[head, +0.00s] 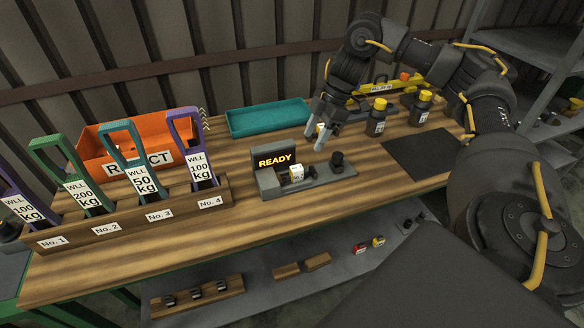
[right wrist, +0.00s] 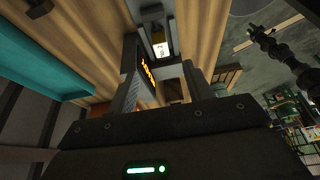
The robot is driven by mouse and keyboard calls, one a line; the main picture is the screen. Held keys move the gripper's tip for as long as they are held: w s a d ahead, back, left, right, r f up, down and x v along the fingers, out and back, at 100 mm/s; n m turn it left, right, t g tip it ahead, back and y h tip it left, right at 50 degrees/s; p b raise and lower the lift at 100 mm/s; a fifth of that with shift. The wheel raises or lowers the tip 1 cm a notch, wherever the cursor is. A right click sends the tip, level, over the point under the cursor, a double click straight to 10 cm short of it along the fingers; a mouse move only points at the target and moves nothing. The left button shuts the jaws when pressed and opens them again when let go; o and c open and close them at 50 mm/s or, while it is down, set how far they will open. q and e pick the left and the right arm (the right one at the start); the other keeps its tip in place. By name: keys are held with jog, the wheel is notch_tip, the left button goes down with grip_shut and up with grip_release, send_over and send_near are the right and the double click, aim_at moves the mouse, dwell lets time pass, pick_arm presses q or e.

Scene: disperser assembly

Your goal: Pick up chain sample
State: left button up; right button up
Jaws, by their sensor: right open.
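I cannot make out a chain for certain. A small white-labelled piece (head: 297,172) sits on the grey test device (head: 330,186), just right of its lit READY display (head: 273,160). In the right wrist view the piece (right wrist: 160,49) appears between my finger lines, beyond the tips, with the orange-lit display (right wrist: 147,75) beside it. My right gripper (head: 322,142) is open, pointing down above the bench behind the device, apart from the labelled piece. Nothing clear is held between its fingers (right wrist: 158,62). My left gripper is not in view.
A wooden rack (head: 135,222) holds several labelled tags at left, before an orange REJECT bin (head: 95,145). A teal tray (head: 268,118) lies behind the device. Yellow-capped dark jars (head: 376,122) stand right of my gripper, near a black mat (head: 420,155). A lower shelf (head: 330,275) holds small parts.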

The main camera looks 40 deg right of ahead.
jog(key=b, duration=0.1)
send_over(298, 168)
jog(key=d, duration=0.2)
jog(key=f, duration=0.4)
jog(key=shift+s+d+f, duration=0.15)
jog(key=shift+s+f, duration=0.05)
jog(key=shift+f, duration=0.25)
jog(key=x, duration=0.5)
jog(key=shift+f, duration=0.15)
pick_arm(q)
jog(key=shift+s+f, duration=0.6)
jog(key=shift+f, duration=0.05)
pick_arm(e)
grip_shut()
